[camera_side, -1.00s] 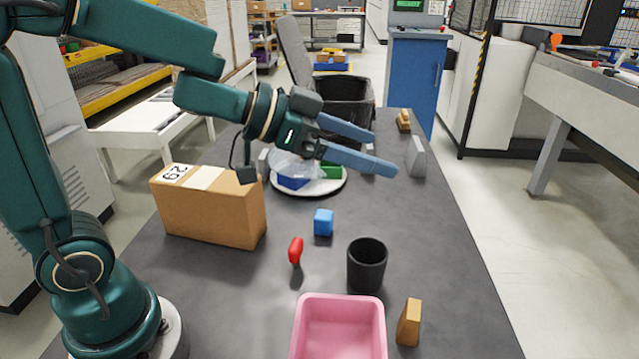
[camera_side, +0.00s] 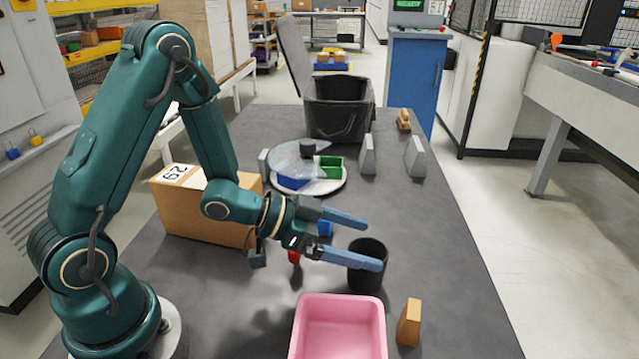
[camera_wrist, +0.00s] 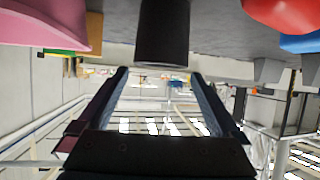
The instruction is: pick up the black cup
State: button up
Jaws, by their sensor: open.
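The black cup (camera_side: 369,277) stands upright on the dark table, behind the pink bin. My gripper (camera_side: 375,244) is open, with its two blue fingers pointing right toward the cup. In the side view the nearer finger crosses in front of the cup's upper part, and the other finger is farther back. In the wrist view the cup (camera_wrist: 164,35) shows at the top middle, upside down, in line with the gap between the fingers (camera_wrist: 168,85). No contact with the cup is clear.
A pink bin (camera_side: 340,303) and a wooden block (camera_side: 409,323) stand in front. A red object (camera_side: 294,257) and a blue block (camera_side: 325,229) are partly hidden by my gripper. A cardboard box (camera_side: 190,215) stands left.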

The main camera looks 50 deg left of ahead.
jog(key=shift+f, duration=1.6)
jog(key=shift+x, duration=2.55)
jog(key=c, duration=1.2)
jog(key=shift+o, duration=0.2)
jog(key=shift+r, duration=0.1)
